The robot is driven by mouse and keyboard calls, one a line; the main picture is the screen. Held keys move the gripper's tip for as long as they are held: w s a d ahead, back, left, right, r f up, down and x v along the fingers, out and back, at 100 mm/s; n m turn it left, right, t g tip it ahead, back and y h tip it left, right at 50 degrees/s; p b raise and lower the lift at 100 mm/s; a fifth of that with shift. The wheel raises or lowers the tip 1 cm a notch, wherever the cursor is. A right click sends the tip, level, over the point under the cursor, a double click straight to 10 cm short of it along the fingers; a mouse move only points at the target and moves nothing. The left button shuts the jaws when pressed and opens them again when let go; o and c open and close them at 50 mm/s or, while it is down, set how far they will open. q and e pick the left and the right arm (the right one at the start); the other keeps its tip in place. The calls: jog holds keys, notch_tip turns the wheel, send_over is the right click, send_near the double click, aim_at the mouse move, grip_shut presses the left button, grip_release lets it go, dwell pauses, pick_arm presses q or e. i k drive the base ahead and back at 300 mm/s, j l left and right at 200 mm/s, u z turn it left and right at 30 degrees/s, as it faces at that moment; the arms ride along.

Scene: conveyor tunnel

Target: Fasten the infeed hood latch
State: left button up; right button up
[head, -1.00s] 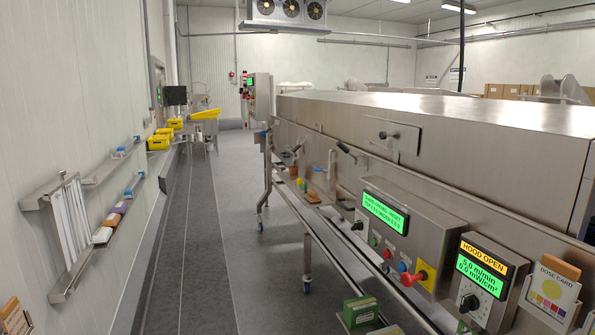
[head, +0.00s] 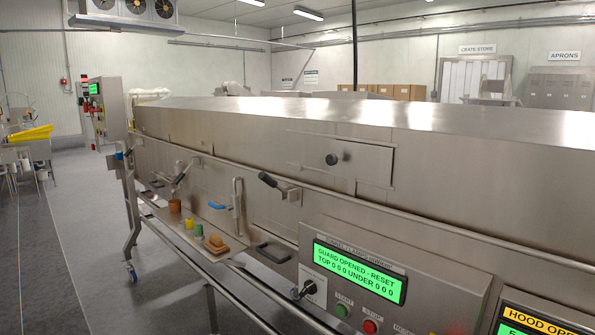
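The long steel tunnel hood (head: 240,118) runs from the far left to the right foreground. A latch lever with a black grip (head: 277,186) sits on the side below the hood's lower edge, at the middle. A second lever (head: 182,172) with a dark end sticks out at an angle farther left. I cannot tell which of them is the infeed latch, or how firmly either is engaged. An upright steel handle (head: 237,205) stands between them. A yellow sign at the lower right reads HOOD OPEN (head: 540,323), partly cut off. Neither of my grippers shows.
A control panel (head: 375,275) with a green display reading GUARD OPENED - RESET juts out at the lower right. A ledge (head: 165,215) below the hood carries small coloured items. The floor at left (head: 75,270) is clear.

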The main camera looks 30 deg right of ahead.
aim_at(263, 176)
jog(key=i+j+z, duration=0.15)
jog(key=i+z, duration=0.3)
jog(key=i+j+z, duration=0.2)
jog(key=z, duration=0.25)
jog(key=i+j+z, duration=0.2)
jog(key=j+z, duration=0.2)
jog(key=i+j+z, duration=0.2)
jog(key=j+z, duration=0.25)
